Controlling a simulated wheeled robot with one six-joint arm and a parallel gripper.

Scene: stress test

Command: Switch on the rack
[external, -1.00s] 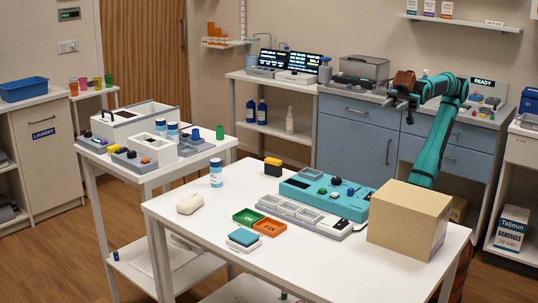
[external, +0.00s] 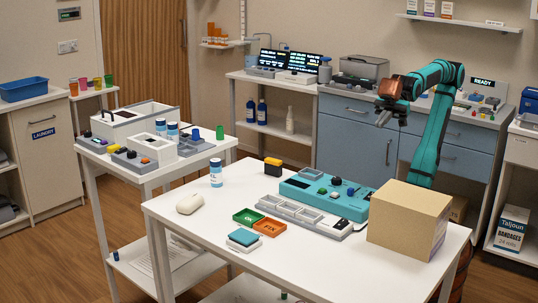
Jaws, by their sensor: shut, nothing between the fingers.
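My gripper (external: 380,118) is at the end of the teal arm, raised above the back of the white table and in front of the blue cabinets. It is shut and empty, tilted down to the left, well apart from everything on the table. A teal console (external: 350,207) with several knobs and buttons lies on the table below it. A grey tray with a row of pale compartments (external: 300,216) lies along its front. No thing is labelled as the rack, and I cannot tell from this view which control is its switch.
A cardboard box (external: 410,222) stands right of the console, near my arm. A green tray (external: 248,216), an orange tray (external: 270,228), a white-and-blue bottle (external: 216,174) and a yellow-black block (external: 273,167) are on the table.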

